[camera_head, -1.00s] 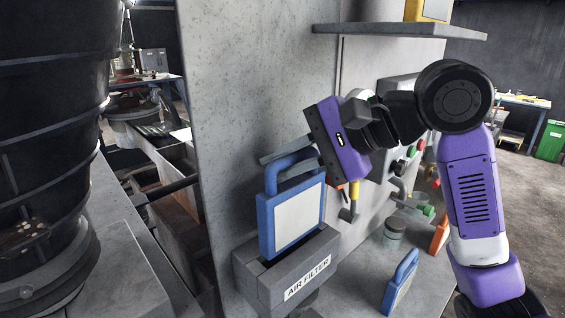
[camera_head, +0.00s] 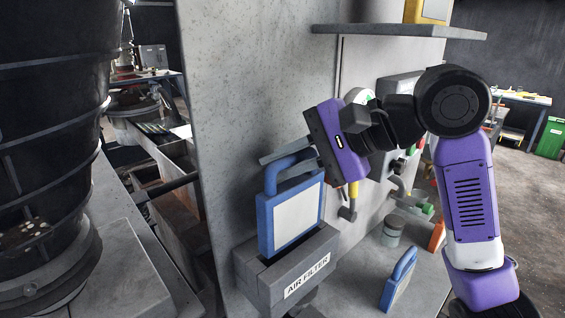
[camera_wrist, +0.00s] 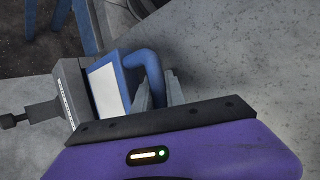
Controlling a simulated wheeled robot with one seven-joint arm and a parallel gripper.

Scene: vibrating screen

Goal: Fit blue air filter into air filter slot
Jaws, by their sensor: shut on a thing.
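The blue air filter (camera_head: 297,216), a blue frame with a pale panel and a loop handle, stands upright at the grey air filter slot box (camera_head: 262,283) labelled AIR FILTER. Its lower edge is at the box's opening; how deep it sits cannot be told. My gripper (camera_head: 287,168) is shut on the filter's handle from the right. In the wrist view the filter (camera_wrist: 104,88) shows beside the slot box (camera_wrist: 70,92), with the handle between my gripper's fingers (camera_wrist: 160,92).
A second blue-framed filter (camera_head: 398,282) leans on the grey ledge at right, near a jar (camera_head: 393,231). A vertical grey panel (camera_head: 262,110) stands behind the slot. Valves and knobs (camera_head: 405,200) are on the wall to the right. A shelf (camera_head: 400,31) juts out above.

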